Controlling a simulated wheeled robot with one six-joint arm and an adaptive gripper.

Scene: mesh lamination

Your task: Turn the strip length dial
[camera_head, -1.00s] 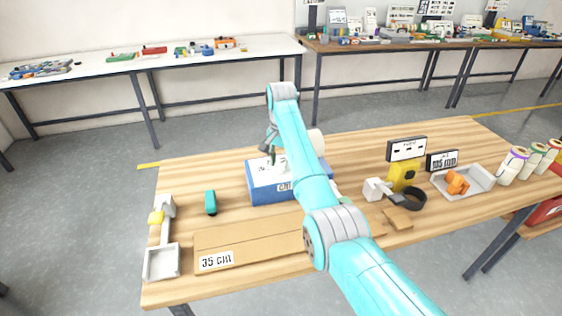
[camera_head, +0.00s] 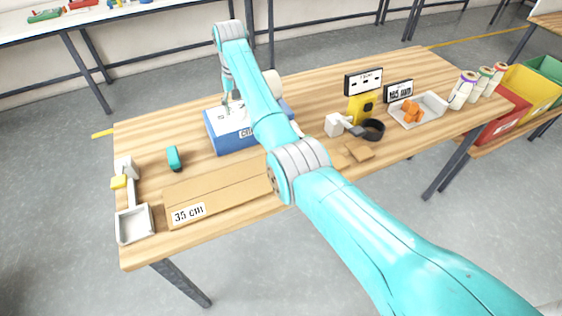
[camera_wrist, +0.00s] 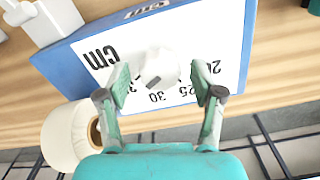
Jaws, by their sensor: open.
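The blue box (camera_head: 240,143) with a white top panel stands on the wooden table, partly behind my arm. In the wrist view, the white panel (camera_wrist: 190,40) carries the printing "cm", 20, 25 and 30, upside down. The strip length dial is a white round knob (camera_wrist: 160,66) on this panel, with a dark pointer mark on the side near the 30. My gripper (camera_wrist: 163,82) is open, with one finger on each side of the knob. I cannot tell whether the fingers touch it. In the head view my gripper (camera_head: 231,102) is small over the box.
A white roll (camera_wrist: 66,138) sits beside the box. A board marked "35 cm" (camera_head: 225,192) lies in front of it. A teal object (camera_head: 173,158) and a white tray (camera_head: 134,226) are to the left. A yellow device (camera_head: 361,106) and an orange-filled tray (camera_head: 432,106) are to the right.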

